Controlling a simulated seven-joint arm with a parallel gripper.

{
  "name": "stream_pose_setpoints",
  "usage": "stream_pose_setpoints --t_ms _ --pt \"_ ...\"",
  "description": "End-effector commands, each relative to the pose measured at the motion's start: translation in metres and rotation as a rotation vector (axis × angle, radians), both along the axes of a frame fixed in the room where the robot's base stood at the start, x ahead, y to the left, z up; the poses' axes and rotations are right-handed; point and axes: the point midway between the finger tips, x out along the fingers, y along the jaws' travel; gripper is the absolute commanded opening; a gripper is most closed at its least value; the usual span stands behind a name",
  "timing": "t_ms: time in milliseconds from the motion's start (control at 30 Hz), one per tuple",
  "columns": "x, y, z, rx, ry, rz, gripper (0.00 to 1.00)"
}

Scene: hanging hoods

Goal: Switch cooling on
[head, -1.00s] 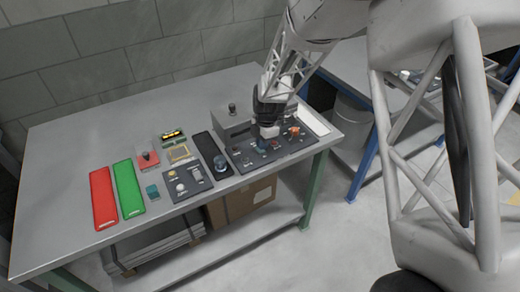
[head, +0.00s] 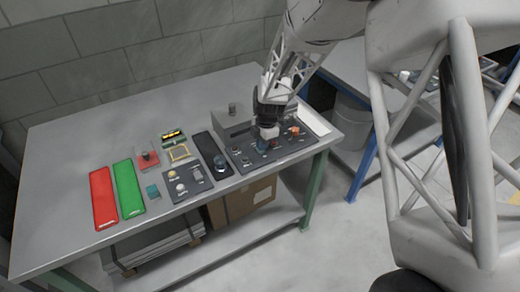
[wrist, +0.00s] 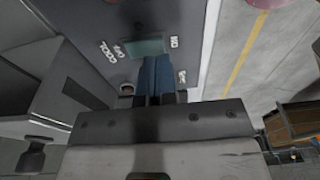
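A dark control panel (head: 270,150) with several small controls lies at the right front of the grey table. My gripper (head: 263,146) points down at this panel, over its left-middle part. In the wrist view, the two blue fingertips of my gripper (wrist: 156,73) lie close together with nothing visible between them. They reach to a grey-green rectangular part (wrist: 144,47) on the panel. White lettering, one word seemingly COOL (wrist: 109,51), stands beside that part. I cannot tell whether the fingertips touch it. An orange control (head: 294,131) sits right of my gripper.
A grey box (head: 232,122) with a dark knob stands behind the panel. Left of it lie a dark tray (head: 212,152), a smaller button panel (head: 187,184), and green (head: 128,188) and red (head: 103,198) plates. The table's back left is clear.

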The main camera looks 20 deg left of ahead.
Motion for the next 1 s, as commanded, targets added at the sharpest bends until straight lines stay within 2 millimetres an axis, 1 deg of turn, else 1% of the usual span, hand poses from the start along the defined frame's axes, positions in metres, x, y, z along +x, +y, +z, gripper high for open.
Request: stream_pose_setpoints --t_ms 1000 --pt "0.0002 0.0000 -0.0106 0.001 -0.001 0.000 0.00"
